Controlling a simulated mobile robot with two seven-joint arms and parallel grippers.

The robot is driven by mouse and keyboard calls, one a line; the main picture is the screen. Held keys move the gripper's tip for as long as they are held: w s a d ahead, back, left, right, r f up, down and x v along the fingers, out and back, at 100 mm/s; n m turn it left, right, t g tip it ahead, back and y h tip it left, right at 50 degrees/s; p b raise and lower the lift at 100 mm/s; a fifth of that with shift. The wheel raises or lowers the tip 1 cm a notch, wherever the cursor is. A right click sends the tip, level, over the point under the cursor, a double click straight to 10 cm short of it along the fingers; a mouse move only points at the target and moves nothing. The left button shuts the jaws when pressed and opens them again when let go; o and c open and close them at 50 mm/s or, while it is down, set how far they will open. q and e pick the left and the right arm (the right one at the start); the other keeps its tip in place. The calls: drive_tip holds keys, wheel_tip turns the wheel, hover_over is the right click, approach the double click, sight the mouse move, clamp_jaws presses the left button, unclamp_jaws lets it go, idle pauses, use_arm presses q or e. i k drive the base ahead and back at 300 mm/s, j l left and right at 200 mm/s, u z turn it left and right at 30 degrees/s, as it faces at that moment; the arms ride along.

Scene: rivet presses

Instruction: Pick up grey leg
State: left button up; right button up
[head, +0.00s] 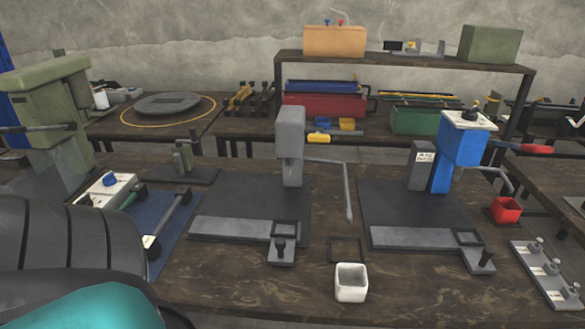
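I cannot tell for certain which thing is the grey leg. Small grey upright pieces (537,245) stand on a pale grey labelled plate (541,270) at the right edge of the table. A grey press (291,145) stands on a dark base at the centre, with a bent grey lever (348,190) hanging at its right side. Neither gripper shows in the head view. A dark ribbed arm part, with a teal area, fills the lower left and hides the table there.
A green press (48,100) stands at left. Some tabletop (420,285) is free at the front.

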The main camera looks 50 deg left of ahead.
sight(184, 195)
drive_tip(key=u, duration=2.45)
drive_tip(key=z, duration=1.85)
drive_tip(key=u, duration=1.8)
drive_tip(key=j+u, duration=0.25)
